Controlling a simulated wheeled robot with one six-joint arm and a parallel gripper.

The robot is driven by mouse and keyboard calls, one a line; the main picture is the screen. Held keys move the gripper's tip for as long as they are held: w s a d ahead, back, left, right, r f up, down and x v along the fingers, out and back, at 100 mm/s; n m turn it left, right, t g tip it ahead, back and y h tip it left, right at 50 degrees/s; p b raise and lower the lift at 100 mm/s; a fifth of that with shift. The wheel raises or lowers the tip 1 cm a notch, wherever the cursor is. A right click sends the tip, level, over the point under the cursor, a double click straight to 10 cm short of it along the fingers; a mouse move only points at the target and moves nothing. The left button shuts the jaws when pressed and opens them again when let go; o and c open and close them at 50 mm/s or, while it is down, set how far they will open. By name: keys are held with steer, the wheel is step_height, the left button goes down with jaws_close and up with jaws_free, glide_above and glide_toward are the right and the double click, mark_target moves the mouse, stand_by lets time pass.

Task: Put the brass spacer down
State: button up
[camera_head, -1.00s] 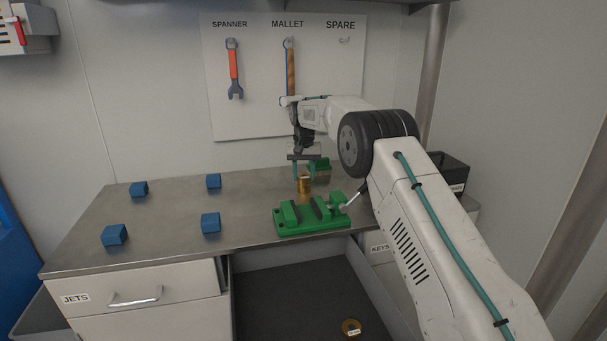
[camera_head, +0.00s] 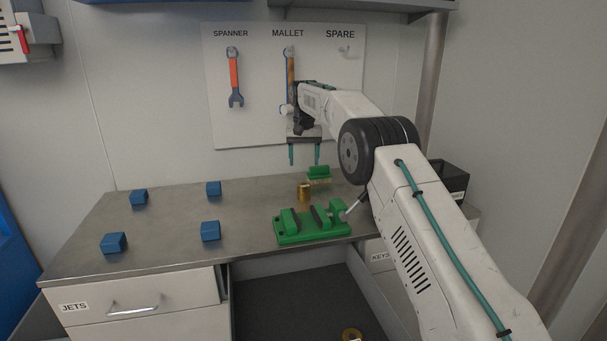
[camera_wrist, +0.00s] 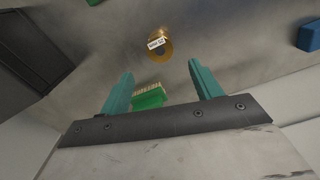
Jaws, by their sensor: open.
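The brass spacer (camera_head: 304,193) stands upright on the grey workbench (camera_head: 170,235), just behind the green vise (camera_head: 311,228). In the wrist view the spacer (camera_wrist: 159,46) shows from above as a ring with a small white label, beyond the fingertips. My gripper (camera_head: 304,161) is open and empty above the bench, with clear space between its teal fingers and the spacer. The fingers also show apart in the wrist view (camera_wrist: 160,70).
A green brush (camera_head: 319,173) lies behind the spacer; it shows between my fingers in the wrist view (camera_wrist: 149,97). Several blue blocks (camera_head: 210,231) sit on the left of the bench. A second brass piece (camera_head: 352,335) lies in the open dark drawer below. A black box (camera_head: 453,180) stands at right.

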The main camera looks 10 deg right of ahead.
steer(key=s+d+r, duration=0.1)
steer(key=s+r, duration=1)
steer(key=r, duration=0.4)
steer(key=s+d+r+n, duration=0.1)
steer(key=s+r, duration=0.1)
steer(key=s, duration=0.6)
steer(key=s+r, duration=0.3)
steer(key=s, duration=0.5)
steer(key=s+f+n+t, duration=0.1)
steer(key=s+f, duration=0.1)
steer(key=s, duration=0.7)
steer(key=s+f, duration=0.2)
steer(key=s, duration=0.7)
steer(key=s+f, duration=0.5)
steer(key=s, duration=0.3)
steer(key=s+f, duration=0.6)
steer(key=s, duration=0.3)
steer(key=shift+s+d+f+n, duration=0.2)
steer(key=shift+d+f+n, duration=0.1)
steer(key=shift+d, duration=0.15)
steer(key=shift+c, duration=0.3)
